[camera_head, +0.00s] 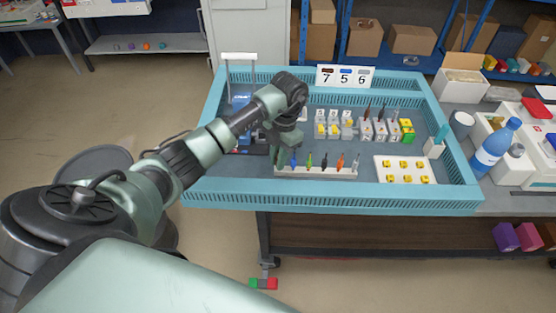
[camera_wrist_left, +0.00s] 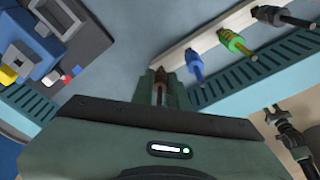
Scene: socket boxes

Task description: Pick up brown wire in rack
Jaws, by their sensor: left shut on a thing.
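My left gripper (camera_head: 283,150) is at the left end of the white wire rack (camera_head: 318,171). In the left wrist view its fingers (camera_wrist_left: 160,88) are shut on the brown wire (camera_wrist_left: 160,94), which shows as a thin brown piece between them at the rack's end. In the head view the gripper hides this wire. I cannot tell whether it is still seated. Beside it in the rack stand a blue wire (camera_head: 293,160), a green wire (camera_head: 310,160), a dark wire (camera_head: 325,161), an orange wire (camera_head: 340,162) and a pale wire (camera_head: 356,163). My right gripper is not in view.
A teal-walled tray (camera_head: 330,195) surrounds the work area. A blue device (camera_head: 241,100) stands to the left, socket boxes (camera_head: 333,125) behind, and a white plate with yellow pieces (camera_head: 403,170) to the right. A sign reading 7 5 6 (camera_head: 345,77) is at the back.

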